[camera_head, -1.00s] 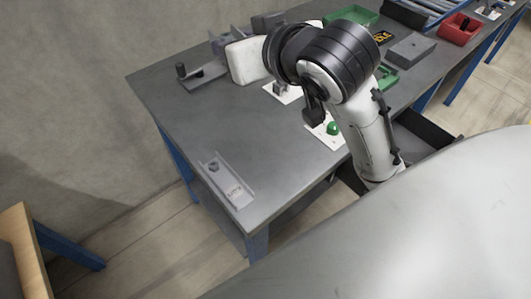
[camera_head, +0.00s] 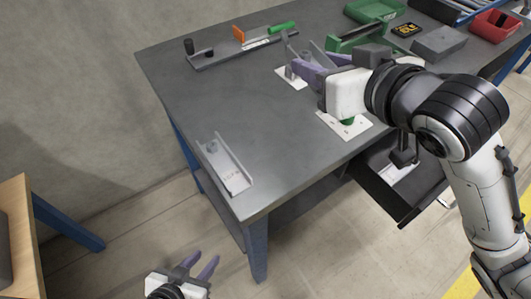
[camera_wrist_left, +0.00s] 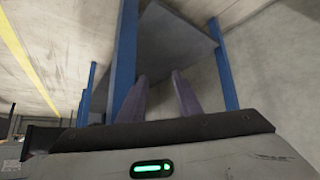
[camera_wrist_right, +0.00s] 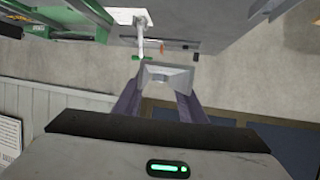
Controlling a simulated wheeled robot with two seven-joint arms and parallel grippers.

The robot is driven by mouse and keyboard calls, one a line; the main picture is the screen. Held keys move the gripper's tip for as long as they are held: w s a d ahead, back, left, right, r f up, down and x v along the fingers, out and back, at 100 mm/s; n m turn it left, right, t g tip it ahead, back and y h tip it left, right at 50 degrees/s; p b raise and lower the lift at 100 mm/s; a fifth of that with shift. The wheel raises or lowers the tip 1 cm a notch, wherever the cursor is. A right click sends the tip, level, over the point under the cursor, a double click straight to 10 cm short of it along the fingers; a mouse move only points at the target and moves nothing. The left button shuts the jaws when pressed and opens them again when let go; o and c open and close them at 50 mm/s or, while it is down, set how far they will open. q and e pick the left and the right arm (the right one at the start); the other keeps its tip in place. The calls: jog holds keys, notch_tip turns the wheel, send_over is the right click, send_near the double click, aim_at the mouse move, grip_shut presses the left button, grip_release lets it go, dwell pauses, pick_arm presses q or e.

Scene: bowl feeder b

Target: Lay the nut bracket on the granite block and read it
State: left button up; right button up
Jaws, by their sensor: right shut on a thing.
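My right gripper (camera_head: 298,67) is over the table, with its purple fingers pointing left. In the right wrist view a grey angled part, seemingly the nut bracket (camera_wrist_right: 165,77), sits between its fingertips (camera_wrist_right: 160,92); the gripper is shut on it. The bracket is hard to make out in the head view. A flat grey block (camera_head: 438,43), possibly the granite block, lies at the back right of the table. My left gripper (camera_head: 204,266) is open and empty, in front of and below the table edge; its spread fingers also show in the left wrist view (camera_wrist_left: 160,95).
A grey channel fixture (camera_head: 225,165) lies near the front left corner. A white plate with a post (camera_head: 292,78) and another with a green button (camera_head: 347,122) are near my right gripper. Green-handled and orange tools, a green bin (camera_head: 375,9) and a red bin (camera_head: 493,22) stand behind.

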jog(key=s+a+f+n+g+y+b, duration=0.1)
jog(key=s+a+f+n+y+b, duration=0.1)
jog(key=a+f, duration=0.4)
jog(key=b, duration=0.2)
send_over(279, 146)
notch_tip(279, 146, down, 6)
jog(key=shift+r, duration=0.1)
notch_tip(279, 146, down, 4)
jog(key=shift+f+b, duration=0.15)
jog(key=shift+b, duration=0.3)
jog(key=shift+y, duration=0.3)
jog(key=shift+f, duration=0.1)
jog(key=o, duration=1.1)
jog(key=shift+o, duration=0.2)
